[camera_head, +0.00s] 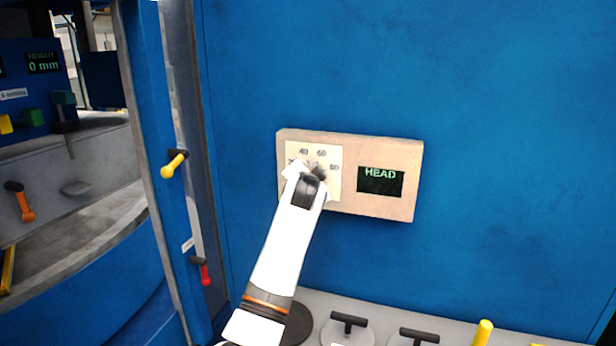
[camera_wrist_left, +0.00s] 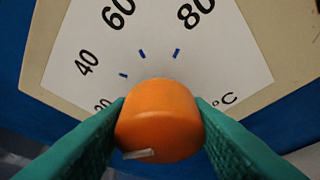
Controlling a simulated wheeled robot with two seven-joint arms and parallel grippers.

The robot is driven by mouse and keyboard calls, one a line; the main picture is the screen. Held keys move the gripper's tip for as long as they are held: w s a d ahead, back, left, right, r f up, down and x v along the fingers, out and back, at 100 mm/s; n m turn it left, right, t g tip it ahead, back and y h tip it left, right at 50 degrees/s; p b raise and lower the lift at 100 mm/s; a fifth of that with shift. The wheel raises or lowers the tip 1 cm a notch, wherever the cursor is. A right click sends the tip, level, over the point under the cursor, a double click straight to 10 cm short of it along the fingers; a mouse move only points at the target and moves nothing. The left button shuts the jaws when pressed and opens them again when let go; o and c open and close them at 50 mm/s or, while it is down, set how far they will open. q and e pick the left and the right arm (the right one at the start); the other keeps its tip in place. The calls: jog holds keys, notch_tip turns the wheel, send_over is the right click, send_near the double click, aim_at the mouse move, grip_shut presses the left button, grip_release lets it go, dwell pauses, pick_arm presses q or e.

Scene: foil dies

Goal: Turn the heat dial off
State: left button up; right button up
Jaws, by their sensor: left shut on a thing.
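The heat dial (camera_wrist_left: 160,115) is an orange round knob with a short white mark on its lower edge, seen in the left wrist view. It stands on a white scale plate (camera_wrist_left: 150,50) printed 20, 40, 60, 80 and °C. The plate also shows in the head view (camera_head: 334,158) on the left half of a beige panel (camera_head: 345,137). My left gripper (camera_head: 315,172) reaches up to the plate and hides the dial in the head view. Its green fingers lie on both sides of the knob, shut on it. My right gripper is not in view.
A dark display (camera_head: 381,181) reading HEAD sits right of the dial. The panel is on a blue wall (camera_head: 500,120). Below are black T-handles (camera_head: 348,320) and a yellow post (camera_head: 483,331). Yellow (camera_head: 174,164) and red (camera_head: 204,272) levers stick out at left.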

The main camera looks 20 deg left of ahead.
pick_arm(q)
jog(key=shift+f, duration=0.15)
dwell(0.4)
jog(key=o, duration=1)
jog(key=b+v, duration=0.4)
jog(key=v, duration=0.8)
